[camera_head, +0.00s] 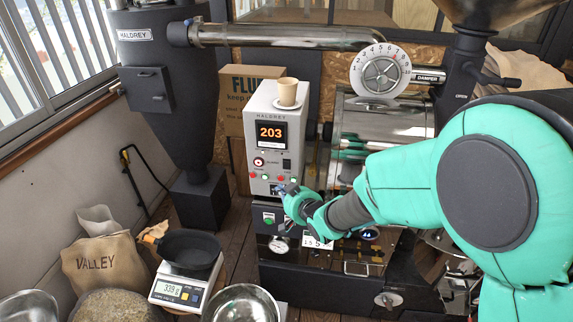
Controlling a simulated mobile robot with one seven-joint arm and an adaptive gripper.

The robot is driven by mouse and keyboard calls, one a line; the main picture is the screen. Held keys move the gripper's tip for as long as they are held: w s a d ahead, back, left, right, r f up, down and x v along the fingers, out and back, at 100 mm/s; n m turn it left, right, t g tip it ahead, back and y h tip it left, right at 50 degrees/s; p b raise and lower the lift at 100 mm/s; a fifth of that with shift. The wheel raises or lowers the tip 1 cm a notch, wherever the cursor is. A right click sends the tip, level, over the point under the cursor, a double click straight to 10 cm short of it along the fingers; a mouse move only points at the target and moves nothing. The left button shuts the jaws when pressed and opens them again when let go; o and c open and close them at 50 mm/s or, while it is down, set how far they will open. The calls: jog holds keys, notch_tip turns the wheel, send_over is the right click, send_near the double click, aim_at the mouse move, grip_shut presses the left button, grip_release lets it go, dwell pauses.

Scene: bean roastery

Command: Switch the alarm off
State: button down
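The grey control box (263,138) stands at the front of the roaster, with an orange display (270,133) reading 203. Below the display is a small round control (258,161) with a label beside it that seems to read ALARM. A dark switch (287,165) sits to its right; its position is too small to tell. Small red and green lights show beneath them. My gripper (285,188) is at the lower right of the box's front, just below the dark switch. I cannot tell whether it touches the panel. Its fingers are too small and partly hidden to read.
A damper dial (381,71) is above right. A scale (187,283) with a black pan, a metal bowl (240,303) and a VALLEY sack (104,262) are at lower left.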

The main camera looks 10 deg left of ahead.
jog(key=shift+w, duration=0.15)
jog(key=shift+w+r+p, duration=0.2)
jog(key=shift+w+p, duration=0.15)
jog(key=shift+w, duration=1.05)
jog(key=shift+w+r+p, duration=0.15)
jog(key=shift+w+p, duration=0.25)
jog(key=shift+w, duration=1)
jog(key=shift+w+r+p, duration=0.2)
jog(key=shift+w+p, duration=0.15)
jog(key=shift+w, duration=1.05)
jog(key=shift+w+r, duration=0.1)
jog(key=shift+w, duration=0.6)
jog(key=shift+s, duration=0.15)
jog(key=shift+s, duration=0.55)
jog(key=shift+s, duration=0.15)
jog(key=shift+s+f+b, duration=0.2)
jog(key=shift+s+b, duration=0.2)
jog(key=shift+s, duration=0.8)
jog(key=shift+s+f+b, duration=0.2)
jog(key=shift+s+b, duration=0.15)
jog(key=shift+s, duration=0.8)
